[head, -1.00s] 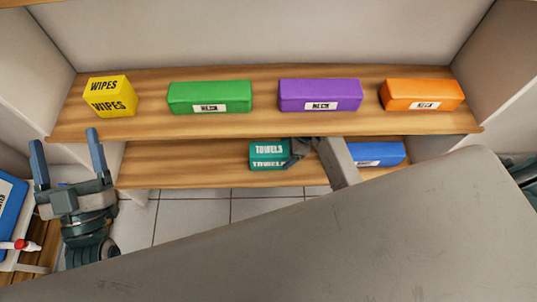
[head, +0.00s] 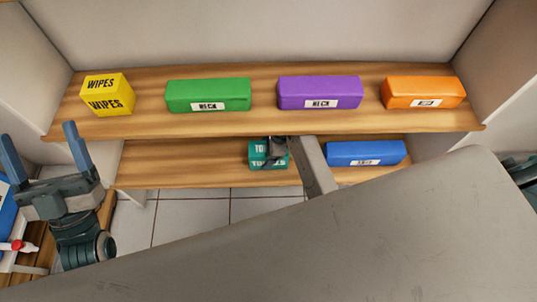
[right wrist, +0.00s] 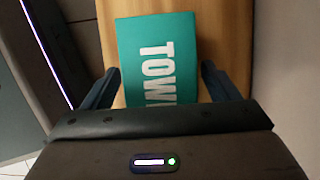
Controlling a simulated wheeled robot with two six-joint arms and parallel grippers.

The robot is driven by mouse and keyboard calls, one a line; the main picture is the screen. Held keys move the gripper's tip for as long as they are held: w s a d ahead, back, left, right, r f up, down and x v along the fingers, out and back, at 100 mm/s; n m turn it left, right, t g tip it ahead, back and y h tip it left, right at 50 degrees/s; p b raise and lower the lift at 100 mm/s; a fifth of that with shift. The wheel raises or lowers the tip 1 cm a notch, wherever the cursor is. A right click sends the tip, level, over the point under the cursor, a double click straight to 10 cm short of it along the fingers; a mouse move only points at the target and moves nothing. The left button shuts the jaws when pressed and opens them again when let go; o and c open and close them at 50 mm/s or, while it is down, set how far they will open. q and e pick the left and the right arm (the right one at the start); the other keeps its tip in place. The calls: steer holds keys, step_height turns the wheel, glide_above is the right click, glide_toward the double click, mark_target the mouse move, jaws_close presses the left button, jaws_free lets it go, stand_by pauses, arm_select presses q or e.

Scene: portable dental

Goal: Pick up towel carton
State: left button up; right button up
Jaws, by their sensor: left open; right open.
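The teal towel carton (head: 256,160) stands on the lower wooden shelf, partly hidden behind my right gripper (head: 276,150). In the right wrist view the towel carton (right wrist: 158,62) shows its white lettering and lies between and ahead of the two fingers of my right gripper (right wrist: 160,85). The fingers are open, with a gap on both sides of the carton. My left gripper (head: 40,150) is open and empty at the far left, away from the carton.
The upper shelf (head: 265,120) holds a yellow wipes box (head: 108,95), a green box (head: 208,95), a purple box (head: 320,92) and an orange box (head: 424,92). A blue box (head: 365,153) lies right of the carton on the lower shelf (head: 180,165). A large grey surface (head: 330,240) fills the foreground.

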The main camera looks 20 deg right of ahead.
steer(key=shift+f, duration=0.25)
stand_by(0.4)
steer(key=shift+c, duration=0.4)
steer(key=c, duration=1.1)
